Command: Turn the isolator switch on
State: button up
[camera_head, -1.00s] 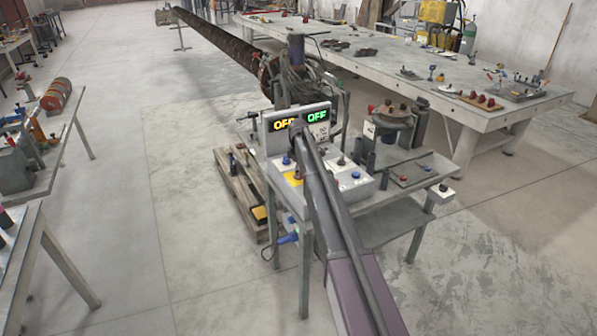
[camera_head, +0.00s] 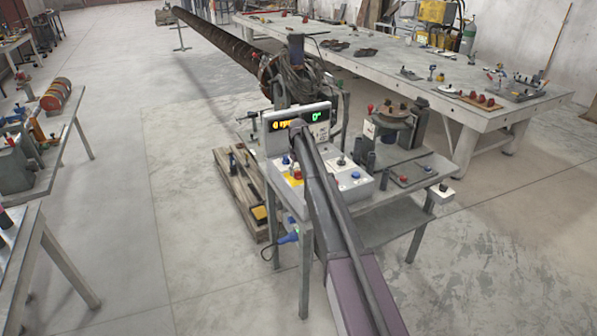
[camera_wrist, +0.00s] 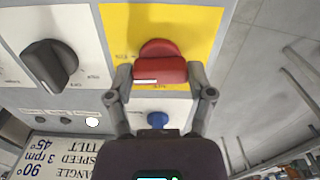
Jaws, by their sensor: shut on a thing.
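The isolator switch is a red rotary handle (camera_wrist: 160,70) on a yellow plate (camera_wrist: 117,20) in the wrist view. Its white mark lies sideways at the handle's left part. My gripper (camera_wrist: 160,80) is shut on the handle, one finger on each side. In the head view, the yellow plate (camera_head: 291,180) shows on the control box beside my arm, and my gripper cannot be made out clearly. The display (camera_head: 297,121) above the box is lit, with "0 rpm" in yellow and "0°" in green.
A black rotary knob (camera_wrist: 50,65) is left of the yellow plate, and a blue button (camera_wrist: 157,120) is below it. The box stands on a grey table (camera_head: 385,190) with a small round fixture (camera_head: 393,117). A long workbench (camera_head: 400,75) stands behind.

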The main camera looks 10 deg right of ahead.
jog(key=shift+m, duration=0.6)
jog(key=o, duration=1.1)
jog(key=shift+n, duration=0.4)
